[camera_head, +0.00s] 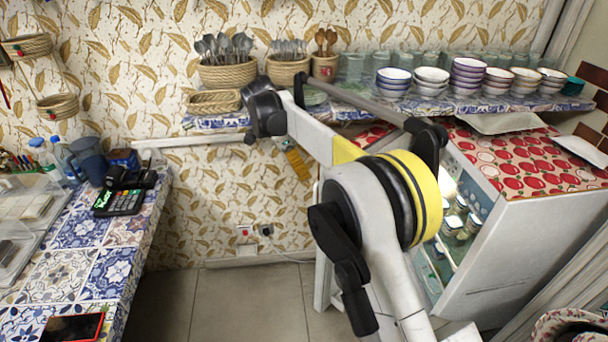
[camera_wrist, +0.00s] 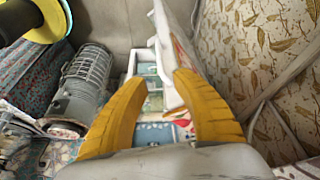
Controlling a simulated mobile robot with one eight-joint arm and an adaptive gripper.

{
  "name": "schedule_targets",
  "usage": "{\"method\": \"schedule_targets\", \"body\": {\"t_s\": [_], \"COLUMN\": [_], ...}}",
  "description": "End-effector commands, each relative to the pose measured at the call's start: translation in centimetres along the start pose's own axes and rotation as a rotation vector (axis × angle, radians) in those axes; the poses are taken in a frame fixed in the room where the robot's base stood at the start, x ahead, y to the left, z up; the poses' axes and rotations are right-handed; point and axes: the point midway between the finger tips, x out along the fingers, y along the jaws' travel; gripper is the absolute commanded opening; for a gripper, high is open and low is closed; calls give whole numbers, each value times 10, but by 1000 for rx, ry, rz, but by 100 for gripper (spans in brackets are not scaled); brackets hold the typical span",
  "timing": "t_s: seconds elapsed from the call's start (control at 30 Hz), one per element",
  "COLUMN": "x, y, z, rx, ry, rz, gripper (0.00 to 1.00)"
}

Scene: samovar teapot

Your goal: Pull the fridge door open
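The fridge (camera_head: 505,250) stands at the right in the head view, with a red apple-patterned top. Its lit inside shows jars on shelves, so the door stands at least partly open. A white panel edge (camera_head: 322,260), apparently the door, shows left of my arm, which hides most of it. In the wrist view a white door-like panel (camera_wrist: 168,55) stands beyond the fingers, with shelves beside it. My gripper (camera_wrist: 160,79) has its two yellow fingers spread, with nothing clearly held between them. The panel's near end is close to the right finger; contact cannot be told.
A patterned wall shelf with bowls (camera_head: 467,80), glasses and baskets (camera_head: 228,75) runs above. A blue-tiled counter (camera_head: 75,245) stands at the left. Bare floor (camera_head: 240,300) lies between counter and fridge. The leaf-patterned wall (camera_wrist: 265,50) is close at the gripper's right.

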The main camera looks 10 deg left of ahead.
Motion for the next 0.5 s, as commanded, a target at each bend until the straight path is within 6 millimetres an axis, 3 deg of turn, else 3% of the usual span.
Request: {"method": "schedule_targets", "body": {"t_s": [0.13,0.17,0.27,0.37,0.5], "x": [0,0,3,14,43], "y": [0,0,1,5,20], "z": [0,0,0,-1,-3], "rx": [0,0,-24,-131,-429], "ry": [0,0,-7,-36,-97], "rz": [0,0,-6,-32,-127], "gripper": [33,29,0,0,0]}}
